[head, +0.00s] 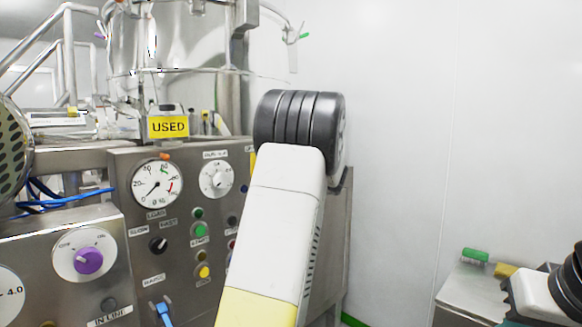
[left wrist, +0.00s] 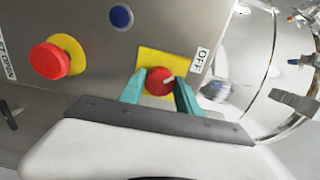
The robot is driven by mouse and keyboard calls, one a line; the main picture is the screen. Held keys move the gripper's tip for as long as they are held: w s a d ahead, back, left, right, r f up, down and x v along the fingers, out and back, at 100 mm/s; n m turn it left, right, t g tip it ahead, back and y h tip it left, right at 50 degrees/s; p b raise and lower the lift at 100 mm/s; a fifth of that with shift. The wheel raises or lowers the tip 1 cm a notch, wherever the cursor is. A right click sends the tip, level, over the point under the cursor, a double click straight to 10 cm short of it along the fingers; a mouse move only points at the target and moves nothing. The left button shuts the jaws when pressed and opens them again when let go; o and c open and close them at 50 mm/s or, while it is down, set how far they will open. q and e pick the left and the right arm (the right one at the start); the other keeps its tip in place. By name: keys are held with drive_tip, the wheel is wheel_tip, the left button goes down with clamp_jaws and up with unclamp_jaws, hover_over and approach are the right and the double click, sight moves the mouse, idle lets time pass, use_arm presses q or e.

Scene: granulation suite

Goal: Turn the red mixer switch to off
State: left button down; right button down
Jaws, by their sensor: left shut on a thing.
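The red mixer switch (left wrist: 158,81) is a round red knob on a yellow plate (left wrist: 150,60) in the left wrist view. Its white pointer mark slants to the upper right, roughly towards the OFF label (left wrist: 201,60) at the right. My left gripper (left wrist: 160,88) is shut on the knob, with one teal finger on each side of it. In the head view my left arm rises in the middle and hides the switch and the left gripper.
A red push button (left wrist: 49,61) on a yellow disc and a blue button (left wrist: 121,17) are near the switch. The steel panel (head: 125,185) carries gauges, a black knob (head: 158,245) and a purple knob (head: 89,261). A steel counter (head: 465,288) stands at the right.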

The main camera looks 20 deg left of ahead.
idle(0.4)
use_arm(q)
drive_tip(key=c, duration=0.9)
unclamp_jaws()
drive_tip(key=shift+o, duration=0.2)
drive_tip(key=v, duration=0.8)
